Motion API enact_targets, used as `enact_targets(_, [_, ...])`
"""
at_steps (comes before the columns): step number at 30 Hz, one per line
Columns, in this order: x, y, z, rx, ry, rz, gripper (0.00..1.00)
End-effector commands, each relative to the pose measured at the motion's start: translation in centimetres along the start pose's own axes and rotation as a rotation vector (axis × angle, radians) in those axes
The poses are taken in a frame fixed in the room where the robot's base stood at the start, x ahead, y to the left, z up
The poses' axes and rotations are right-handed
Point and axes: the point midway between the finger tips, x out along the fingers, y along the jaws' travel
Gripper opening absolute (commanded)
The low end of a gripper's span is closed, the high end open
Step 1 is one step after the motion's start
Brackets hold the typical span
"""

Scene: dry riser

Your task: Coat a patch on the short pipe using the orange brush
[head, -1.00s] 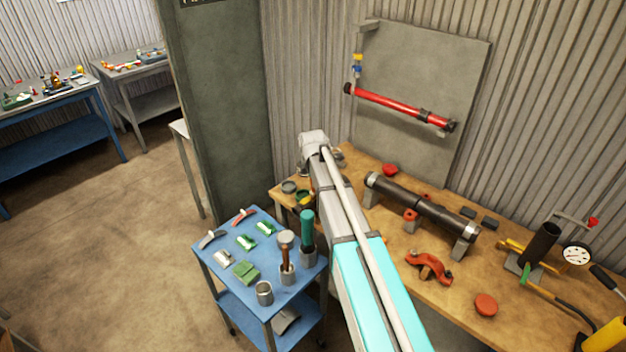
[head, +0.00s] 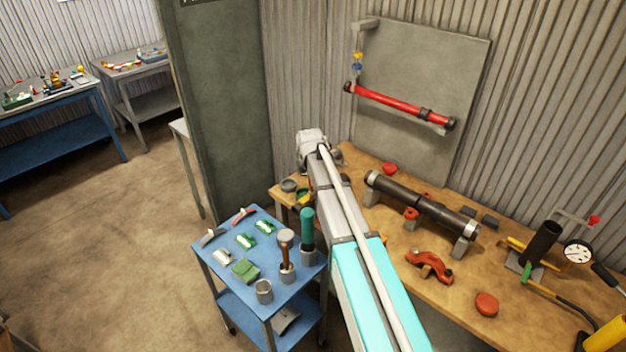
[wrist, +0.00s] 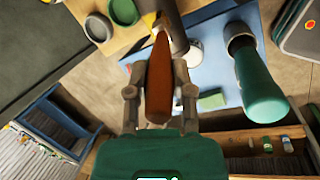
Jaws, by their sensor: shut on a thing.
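My gripper (wrist: 157,78) is shut on the orange brush (wrist: 159,90), whose orange-brown handle stands between the two fingers in the wrist view. The far end of the brush is hard to make out against the things behind it. In the head view my arm hides most of the gripper, above the near-left end of the bench. The short pipe (head: 420,208) looks to be the dark pipe lying across two grey supports on the bench, right of my arm and apart from the gripper.
Two open tins, one grey (head: 288,186) and one green (wrist: 124,11), stand at the bench's left end. The blue cart (head: 235,280) holds a green-handled tool (head: 307,228) in a cup. A red clamp (head: 429,266) lies in front of the pipe. A red pipe (head: 398,104) hangs on the wall panel.

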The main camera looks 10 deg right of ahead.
Motion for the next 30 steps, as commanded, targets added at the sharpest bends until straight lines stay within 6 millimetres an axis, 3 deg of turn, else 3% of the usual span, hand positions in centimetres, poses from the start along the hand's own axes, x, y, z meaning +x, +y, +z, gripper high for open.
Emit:
enact_targets(12, [0.8, 2.5, -1.1, 0.000, 0.003, 0.004, 0.00])
enact_targets(30, [0.6, 2.5, -1.2, 0.000, 0.002, 0.002, 0.00])
